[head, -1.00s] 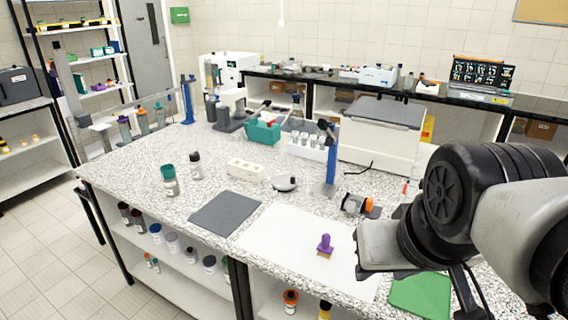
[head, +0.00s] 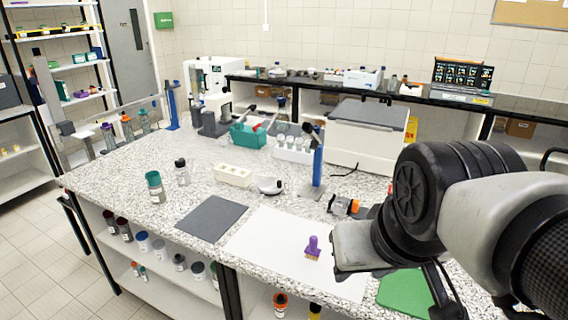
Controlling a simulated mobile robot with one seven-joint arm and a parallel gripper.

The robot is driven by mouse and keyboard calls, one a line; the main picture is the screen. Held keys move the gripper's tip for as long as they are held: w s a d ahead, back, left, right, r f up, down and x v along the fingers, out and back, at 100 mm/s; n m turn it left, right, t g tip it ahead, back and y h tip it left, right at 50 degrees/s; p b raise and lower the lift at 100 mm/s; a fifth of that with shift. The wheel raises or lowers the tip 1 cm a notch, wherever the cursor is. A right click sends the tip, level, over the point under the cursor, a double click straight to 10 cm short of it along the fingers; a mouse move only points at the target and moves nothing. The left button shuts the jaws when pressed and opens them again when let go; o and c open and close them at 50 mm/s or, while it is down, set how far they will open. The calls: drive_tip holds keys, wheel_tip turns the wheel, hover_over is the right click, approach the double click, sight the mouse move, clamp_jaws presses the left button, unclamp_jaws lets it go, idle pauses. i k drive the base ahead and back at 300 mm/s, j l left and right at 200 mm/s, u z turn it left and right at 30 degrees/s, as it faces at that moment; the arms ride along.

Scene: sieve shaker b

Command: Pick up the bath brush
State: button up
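A small purple brush with a tan bristle base, which I take to be the bath brush (head: 312,246), stands on a white sheet (head: 268,240) near the front of the speckled bench. My gripper (head: 350,262) is just right of the brush in the head view, apart from it in the picture. The gripper's light grey body shows, but its fingers are hidden or too unclear to tell whether they are open.
A dark grey mat (head: 211,219) lies left of the sheet, and a green mat (head: 405,290) lies right of my gripper. An orange-capped bottle (head: 343,205) lies behind the gripper. A blue stand (head: 318,168) and a white box (head: 362,135) stand farther back.

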sight(311, 250)
drive_tip(key=i+j+z, duration=0.15)
drive_tip(key=j+z, duration=0.2)
drive_tip(key=i+j+z, duration=0.1)
drive_tip(key=j+z, duration=0.2)
drive_tip(key=j, duration=0.3)
drive_tip(key=j+z, duration=0.35)
drive_tip(key=j, duration=0.15)
